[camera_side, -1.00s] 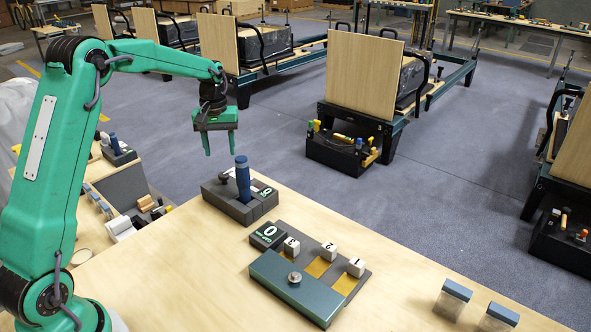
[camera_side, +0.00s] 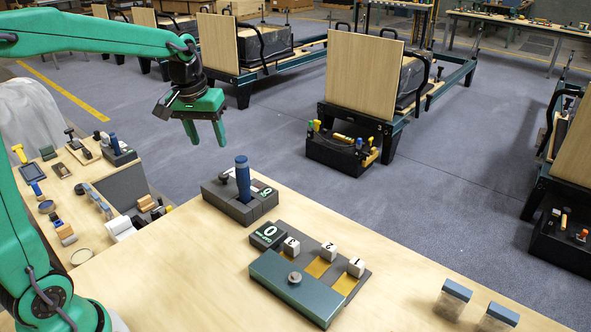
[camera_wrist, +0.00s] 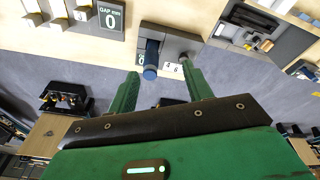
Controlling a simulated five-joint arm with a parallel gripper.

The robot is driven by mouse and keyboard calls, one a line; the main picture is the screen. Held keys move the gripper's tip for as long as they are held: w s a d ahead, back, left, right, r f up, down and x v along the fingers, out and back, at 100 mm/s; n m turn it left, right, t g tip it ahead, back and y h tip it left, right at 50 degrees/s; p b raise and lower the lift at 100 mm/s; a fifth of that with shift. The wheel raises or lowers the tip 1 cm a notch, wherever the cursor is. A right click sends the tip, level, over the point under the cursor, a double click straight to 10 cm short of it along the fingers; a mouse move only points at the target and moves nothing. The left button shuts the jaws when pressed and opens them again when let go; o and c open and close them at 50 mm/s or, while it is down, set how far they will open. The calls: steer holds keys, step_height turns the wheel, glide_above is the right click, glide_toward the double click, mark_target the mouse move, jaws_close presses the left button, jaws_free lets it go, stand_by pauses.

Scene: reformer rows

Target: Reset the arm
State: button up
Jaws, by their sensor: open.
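My gripper (camera_side: 205,133) is green and hangs in the air, its two fingers apart with nothing between them. It is above and to the left of a dark block (camera_side: 226,200) on the wooden table, from which a blue handle (camera_side: 243,178) stands upright. In the wrist view my gripper's fingers (camera_wrist: 160,92) point toward the same block (camera_wrist: 180,45) and blue handle (camera_wrist: 151,62), with clear space between. A gauge plate with a "0" display (camera_side: 268,236) and numbered white blocks (camera_side: 329,250) lies in front.
A teal bar with a knob (camera_side: 300,292) lies along the gauge plate. Two small clear boxes with blue lids (camera_side: 456,290) stand near the right table edge. A side bench (camera_side: 75,200) at left holds several tools. Reformers (camera_side: 365,75) stand on the floor behind.

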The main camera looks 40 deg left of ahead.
steer(key=s+d+m+t, duration=0.1)
steer(key=s+d, duration=0.3)
steer(key=s, duration=0.5)
steer(key=s+d+m+t, duration=0.2)
steer(key=s+d+m, duration=0.2)
steer(key=s, duration=0.5)
